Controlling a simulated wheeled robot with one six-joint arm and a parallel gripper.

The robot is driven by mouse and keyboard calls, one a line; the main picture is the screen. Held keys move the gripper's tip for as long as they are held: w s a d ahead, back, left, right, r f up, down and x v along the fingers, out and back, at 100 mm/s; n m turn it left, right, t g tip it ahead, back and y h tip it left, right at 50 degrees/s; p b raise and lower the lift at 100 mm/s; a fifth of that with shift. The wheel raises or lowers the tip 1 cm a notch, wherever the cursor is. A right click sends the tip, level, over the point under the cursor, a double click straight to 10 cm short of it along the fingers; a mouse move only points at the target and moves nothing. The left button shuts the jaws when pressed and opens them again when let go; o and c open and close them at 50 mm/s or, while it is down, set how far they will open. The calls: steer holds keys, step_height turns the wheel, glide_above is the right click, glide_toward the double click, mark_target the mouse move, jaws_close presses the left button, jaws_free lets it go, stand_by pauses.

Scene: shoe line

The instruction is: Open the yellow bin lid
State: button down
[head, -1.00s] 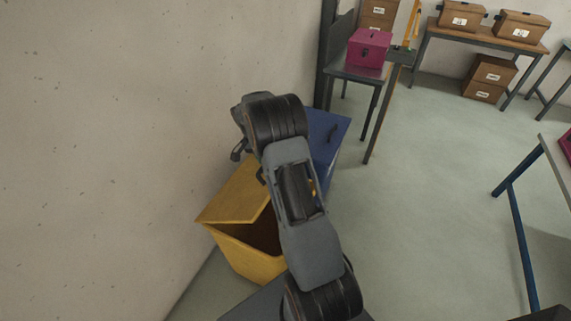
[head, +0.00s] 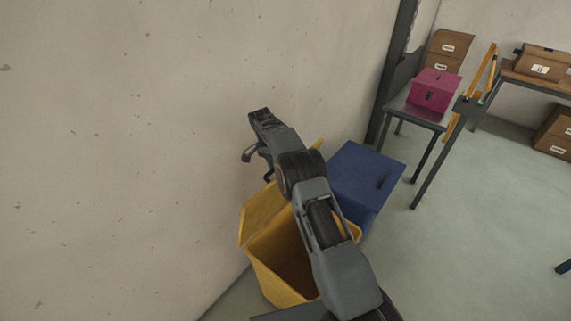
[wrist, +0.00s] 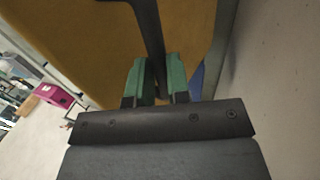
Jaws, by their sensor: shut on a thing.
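The yellow bin (head: 272,284) stands by the wall, and its dark inside shows in the head view. Its yellow lid (head: 260,212) is tilted up steeply on the wall side, partly hidden by my arm. In the wrist view the lid (wrist: 80,40) fills the upper part as a yellow face. A dark handle (wrist: 150,30) runs down from the top edge between the green fingertips. My gripper (wrist: 158,80) is shut on this handle. In the head view my gripper (head: 257,164) is near the wall, above the lid; its grip is not clear there.
A blue bin (head: 364,175) with a closed lid stands right beside the yellow one. The plain wall (head: 120,160) is close on the left. A table (head: 413,112) with a pink box (head: 436,90) stands behind. Floor at right is clear.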

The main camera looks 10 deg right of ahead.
steer(key=shift+w+a+f+p, duration=0.4)
steer(key=shift+w+a+f, duration=0.15)
steer(key=shift+a, duration=0.05)
steer(key=c, duration=1.5)
jaws_free()
steer(key=o, duration=0.3)
steer(key=shift+w+a, duration=0.1)
steer(key=shift+w, duration=0.2)
steer(key=shift+o, duration=0.5)
steer(key=shift+s+r, duration=0.1)
steer(key=shift+r, duration=0.1)
